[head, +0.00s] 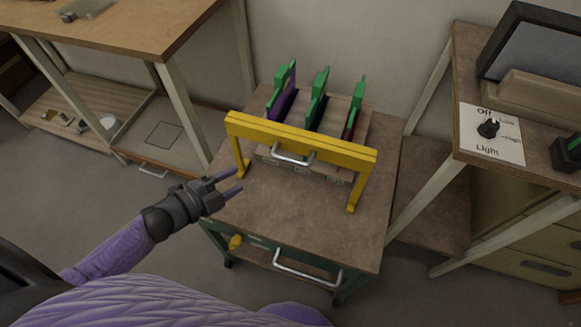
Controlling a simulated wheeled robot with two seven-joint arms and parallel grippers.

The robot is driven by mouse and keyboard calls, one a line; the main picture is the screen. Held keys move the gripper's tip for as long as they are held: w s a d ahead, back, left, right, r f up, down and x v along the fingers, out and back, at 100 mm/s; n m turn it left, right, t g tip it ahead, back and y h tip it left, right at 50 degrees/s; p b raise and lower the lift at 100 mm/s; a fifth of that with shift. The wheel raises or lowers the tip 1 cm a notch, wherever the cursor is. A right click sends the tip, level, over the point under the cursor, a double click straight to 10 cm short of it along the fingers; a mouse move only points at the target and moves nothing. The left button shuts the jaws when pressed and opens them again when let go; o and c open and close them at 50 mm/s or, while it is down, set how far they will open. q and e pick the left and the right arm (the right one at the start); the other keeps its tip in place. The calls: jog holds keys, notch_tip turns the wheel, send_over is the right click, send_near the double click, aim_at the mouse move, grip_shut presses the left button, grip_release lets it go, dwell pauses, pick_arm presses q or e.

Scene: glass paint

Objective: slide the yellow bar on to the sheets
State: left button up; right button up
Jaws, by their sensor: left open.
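The yellow bar (300,143) is a long frame with a silver handle (293,158) on its front and a leg at each end. It stands on the brown top of a small cart (285,220), in front of the sheets. Several sheets with green holders, among them a purple one (284,100) and a dark one (316,106), stand upright in a wooden rack behind the bar. My right gripper is not in view.
The cart has a silver front handle (308,271) and a yellow knob (235,242). A workbench (120,30) stands at the back left. At the right is a table with a light switch panel (490,133) and a dark-framed screen (535,55). The cart top in front of the bar is clear.

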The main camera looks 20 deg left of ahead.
aim_at(289, 159)
pick_arm(q)
jog(key=w+d+r+m+h+b, duration=0.1)
jog(key=w+d+m, duration=0.1)
jog(key=d, duration=0.1)
jog(key=w+d+r+m+g+h+b, duration=0.1)
jog(key=w+d+m+h, duration=0.1)
jog(key=d, duration=0.2)
jog(key=w+d+r+m+g+h, duration=0.1)
jog(key=w+d+m+h, duration=0.1)
jog(key=d+m, duration=0.1)
jog(key=shift+w+d+r+b, duration=0.15)
jog(key=shift+w+d+b, duration=0.2)
jog(key=shift+w+b, duration=0.05)
jog(key=shift+d, duration=0.1)
jog(key=c, duration=0.7)
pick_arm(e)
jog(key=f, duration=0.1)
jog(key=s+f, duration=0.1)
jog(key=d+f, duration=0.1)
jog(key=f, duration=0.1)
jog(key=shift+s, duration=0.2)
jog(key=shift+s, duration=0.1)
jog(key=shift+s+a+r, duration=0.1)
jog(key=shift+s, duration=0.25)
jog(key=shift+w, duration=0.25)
